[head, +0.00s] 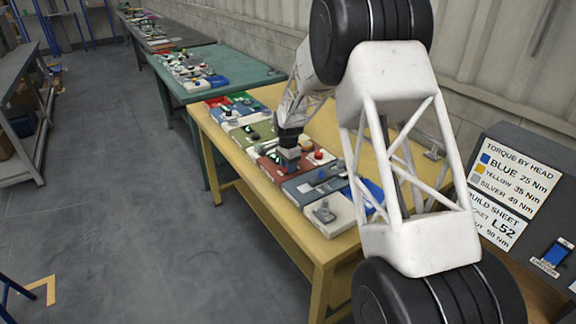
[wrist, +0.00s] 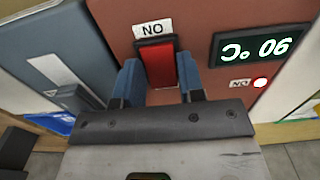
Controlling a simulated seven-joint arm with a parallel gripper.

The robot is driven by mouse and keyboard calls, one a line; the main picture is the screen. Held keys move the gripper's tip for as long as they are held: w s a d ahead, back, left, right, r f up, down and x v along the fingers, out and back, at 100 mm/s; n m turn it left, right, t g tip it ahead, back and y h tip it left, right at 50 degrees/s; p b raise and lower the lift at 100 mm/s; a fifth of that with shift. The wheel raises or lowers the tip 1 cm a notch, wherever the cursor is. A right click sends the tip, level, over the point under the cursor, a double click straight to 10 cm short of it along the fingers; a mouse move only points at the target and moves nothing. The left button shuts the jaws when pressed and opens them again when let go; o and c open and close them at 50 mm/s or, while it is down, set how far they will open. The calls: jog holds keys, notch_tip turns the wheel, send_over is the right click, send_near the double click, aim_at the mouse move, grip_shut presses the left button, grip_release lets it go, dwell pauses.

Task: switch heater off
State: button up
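The heater panel is a red-brown plate (wrist: 207,20) in the wrist view, seen upside down. It has a red rocker switch (wrist: 159,64) with an ON label (wrist: 153,28) beside it. In the head view my gripper (head: 289,158) is low over the red-brown panel (head: 271,170), hiding the switch there.
A blue-grey panel (wrist: 62,50) with a slider lies beside the heater panel. Several other panels line the yellow table (head: 260,230), including a white one (head: 327,214) at the near end. A sign board (head: 512,180) stands at the right. The floor at the left is mostly clear.

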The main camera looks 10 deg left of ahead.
jog(key=c, duration=0.5)
jog(key=shift+o, duration=0.2)
jog(key=shift+w+g+y, duration=0.1)
jog(key=shift+g+y, duration=0.3)
jog(key=o, duration=0.9)
jog(key=shift+r, duration=0.1)
jog(key=shift+w+d+r, duration=0.15)
jog(key=shift+d+r, duration=0.05)
jog(key=shift+r, duration=1.75)
jog(key=shift+w+d+r, duration=0.1)
jog(key=shift+d+r, duration=0.05)
jog(key=shift+r, duration=1.75)
